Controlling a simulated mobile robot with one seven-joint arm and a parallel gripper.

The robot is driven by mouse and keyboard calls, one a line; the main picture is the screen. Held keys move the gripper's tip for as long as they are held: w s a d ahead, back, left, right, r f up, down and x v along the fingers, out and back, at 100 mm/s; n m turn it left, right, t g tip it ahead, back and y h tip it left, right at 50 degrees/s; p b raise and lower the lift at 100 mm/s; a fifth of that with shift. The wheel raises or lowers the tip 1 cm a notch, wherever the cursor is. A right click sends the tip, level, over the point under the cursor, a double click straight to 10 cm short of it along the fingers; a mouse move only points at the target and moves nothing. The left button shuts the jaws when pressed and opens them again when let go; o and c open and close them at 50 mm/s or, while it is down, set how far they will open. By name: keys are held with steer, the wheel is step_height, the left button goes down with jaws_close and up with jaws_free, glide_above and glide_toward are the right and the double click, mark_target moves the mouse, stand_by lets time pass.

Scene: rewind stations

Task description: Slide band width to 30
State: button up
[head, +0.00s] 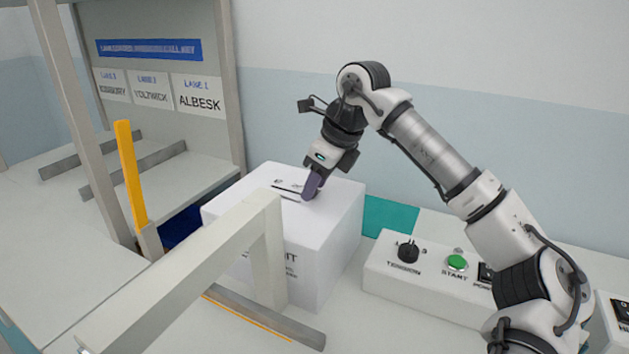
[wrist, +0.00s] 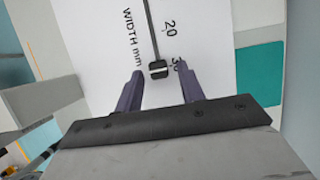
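The band width slider has a small black knob (wrist: 159,69) with a pale line across it, in the wrist view. It sits at the lower end of a dark slot (wrist: 151,25), level with the "30" mark, which my right finger partly hides. The "20" mark is farther up the slot. My gripper (wrist: 159,77) is open, with one purple finger on each side of the knob and a visible gap to both. In the head view my gripper (head: 312,186) is low over the top of the white box (head: 335,235) and hides the knob.
A control box (head: 420,285) with a tension dial (head: 408,250) and a green start button (head: 457,262) stands to the right. A grey frame (head: 180,270) stands in front, close to the white box. A lane rack with a yellow post (head: 130,175) is at left.

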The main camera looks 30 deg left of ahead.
steer(key=shift+a, duration=0.1)
steer(key=v, duration=1.3)
steer(key=shift+d+r, duration=0.2)
steer(key=shift+r, duration=0.1)
